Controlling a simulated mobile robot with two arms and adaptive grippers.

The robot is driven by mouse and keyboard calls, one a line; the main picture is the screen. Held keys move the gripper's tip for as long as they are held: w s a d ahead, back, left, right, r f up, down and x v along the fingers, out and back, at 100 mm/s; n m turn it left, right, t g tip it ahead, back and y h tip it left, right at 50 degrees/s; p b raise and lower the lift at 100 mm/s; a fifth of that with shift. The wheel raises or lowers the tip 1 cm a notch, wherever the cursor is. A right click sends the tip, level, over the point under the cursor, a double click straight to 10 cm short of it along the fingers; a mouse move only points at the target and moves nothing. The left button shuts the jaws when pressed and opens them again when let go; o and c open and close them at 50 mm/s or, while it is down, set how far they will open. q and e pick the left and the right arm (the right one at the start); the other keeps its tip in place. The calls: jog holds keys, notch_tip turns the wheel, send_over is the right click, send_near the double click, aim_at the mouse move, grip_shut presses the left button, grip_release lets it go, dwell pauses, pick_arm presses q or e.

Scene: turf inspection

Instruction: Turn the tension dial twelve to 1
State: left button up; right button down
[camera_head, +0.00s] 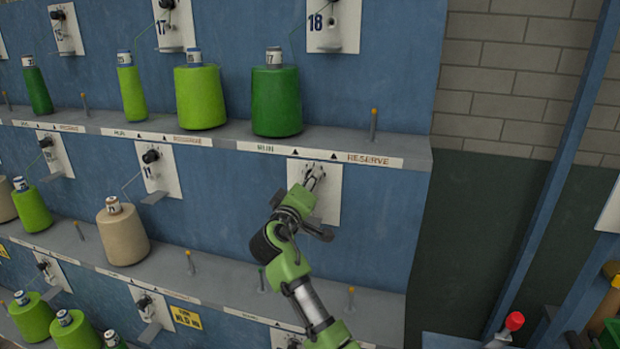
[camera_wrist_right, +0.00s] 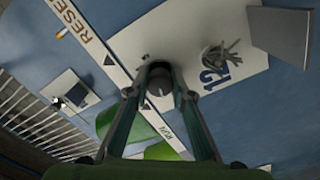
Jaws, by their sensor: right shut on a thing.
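The white plate (camera_head: 332,208) of dial twelve is on the blue wall below the upper shelf's right end. In the right wrist view the plate (camera_wrist_right: 247,75) carries a large "12". The tension dial (camera_wrist_right: 160,85), a dark round knob, sits between the fingertips of my right gripper (camera_wrist_right: 160,75). My right gripper (camera_head: 314,178) is shut on the dial and hides most of it in the head view. The dial's scale and pointer cannot be read. My left gripper is not in view.
The upper shelf (camera_head: 410,155) with its "RUN" and "RESERVE" label runs just above the plate. A dark green spool (camera_head: 276,100) stands on it to the left. A grey bracket (camera_wrist_right: 280,35) projects beside the plate. A tan spool (camera_head: 122,235) stands lower left.

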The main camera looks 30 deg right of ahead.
jog(key=shift+f+n+p, duration=0.1)
jog(key=shift+n+p, duration=0.25)
jog(key=shift+n, duration=0.45)
jog(key=c, duration=1.8)
grip_release()
jog(key=shift+o, duration=0.2)
jog(key=shift+a, duration=0.1)
jog(key=v, duration=1.2)
jog(key=shift+s, duration=0.1)
